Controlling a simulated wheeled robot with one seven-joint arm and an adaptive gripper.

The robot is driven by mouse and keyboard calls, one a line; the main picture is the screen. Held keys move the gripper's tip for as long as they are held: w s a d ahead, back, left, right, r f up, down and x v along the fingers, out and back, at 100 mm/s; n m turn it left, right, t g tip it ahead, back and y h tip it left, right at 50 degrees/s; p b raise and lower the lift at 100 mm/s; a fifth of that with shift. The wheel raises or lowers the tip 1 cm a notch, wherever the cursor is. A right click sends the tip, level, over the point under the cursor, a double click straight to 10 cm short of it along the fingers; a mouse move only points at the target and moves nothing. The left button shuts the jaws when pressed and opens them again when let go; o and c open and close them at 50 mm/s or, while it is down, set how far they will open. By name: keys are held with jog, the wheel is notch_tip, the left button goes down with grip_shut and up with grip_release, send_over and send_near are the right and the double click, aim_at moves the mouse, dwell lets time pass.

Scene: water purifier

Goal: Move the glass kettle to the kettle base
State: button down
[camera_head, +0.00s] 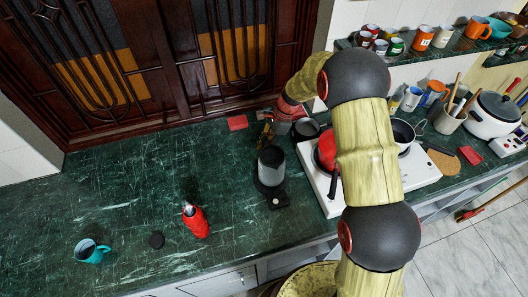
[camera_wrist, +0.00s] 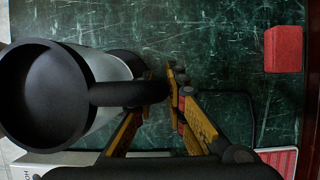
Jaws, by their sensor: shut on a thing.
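The glass kettle (camera_head: 271,168) has a black lid and a grey see-through-looking body. It is at the counter's middle, left of the white stove. In the wrist view the kettle (camera_wrist: 100,75) fills the left side, and its black handle (camera_wrist: 125,93) points right into my gripper (camera_wrist: 172,90). My gripper (camera_head: 267,133) is shut on the handle, behind the kettle in the head view. The black kettle base (camera_head: 278,201) shows at the kettle's lower edge. The kettle is over it; I cannot tell whether they are touching.
A white stove (camera_head: 318,185) with a red pot (camera_head: 326,150) is close on the right. A black round dish (camera_head: 305,129) and a red box (camera_head: 237,122) are near the back wall.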

jog(key=shift+w+f, duration=0.2)
jog(key=shift+f, duration=0.05)
jog(key=shift+f+b, duration=0.35)
jog(key=shift+f, duration=1.15)
jog(key=shift+f, duration=0.15)
jog(key=c, duration=1.8)
grip_release()
